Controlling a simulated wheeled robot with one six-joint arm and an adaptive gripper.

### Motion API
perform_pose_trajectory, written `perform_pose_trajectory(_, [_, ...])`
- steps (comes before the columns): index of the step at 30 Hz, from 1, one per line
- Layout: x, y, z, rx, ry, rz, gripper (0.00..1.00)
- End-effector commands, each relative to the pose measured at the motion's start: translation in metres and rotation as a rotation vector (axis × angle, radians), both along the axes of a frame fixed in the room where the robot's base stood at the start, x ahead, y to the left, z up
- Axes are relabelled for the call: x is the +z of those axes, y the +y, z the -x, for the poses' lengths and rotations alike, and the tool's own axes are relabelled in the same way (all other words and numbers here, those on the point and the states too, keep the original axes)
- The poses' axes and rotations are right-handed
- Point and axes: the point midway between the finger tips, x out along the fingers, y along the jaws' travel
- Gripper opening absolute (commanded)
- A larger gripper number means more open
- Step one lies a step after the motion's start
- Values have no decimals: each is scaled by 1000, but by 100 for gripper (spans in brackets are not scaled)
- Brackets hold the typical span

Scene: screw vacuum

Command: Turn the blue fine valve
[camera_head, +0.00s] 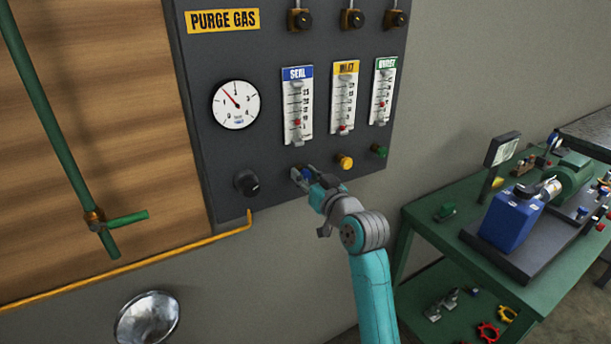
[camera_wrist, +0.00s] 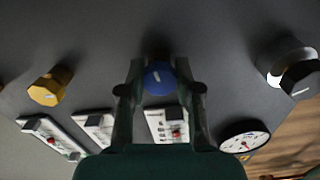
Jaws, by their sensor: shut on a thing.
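The blue fine valve knob (camera_wrist: 159,79) sits on the dark panel between my gripper's two fingers in the wrist view. A pale mark shows on its face. My gripper (camera_wrist: 158,84) is shut on the knob, with one finger on each side. In the head view my gripper (camera_head: 304,178) reaches the lower part of the panel below the blue-labelled SEAL flow meter (camera_head: 298,105). There the fingers partly hide the blue knob (camera_head: 306,174).
A yellow knob (camera_head: 345,161) and a green knob (camera_head: 379,151) are right of the blue one. A black knob (camera_head: 246,182) is left. The round gauge (camera_head: 235,105) is above it. A green table (camera_head: 440,232) with equipment stands right.

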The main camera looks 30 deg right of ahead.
Motion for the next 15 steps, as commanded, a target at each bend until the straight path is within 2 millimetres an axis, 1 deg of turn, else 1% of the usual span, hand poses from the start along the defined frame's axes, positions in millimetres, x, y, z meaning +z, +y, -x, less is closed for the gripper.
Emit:
perform_pose_trajectory(6, [0, 0, 0, 0, 1, -1, 0])
perform_pose_trajectory(7, [0, 0, 0, 0, 1, -1, 41])
perform_pose_trajectory(8, [0, 0, 0, 0, 1, -1, 48])
perform_pose_trajectory(9, [0, 0, 0, 0, 1, -1, 58])
perform_pose_trajectory(15, [0, 0, 0, 0, 0, -1, 59])
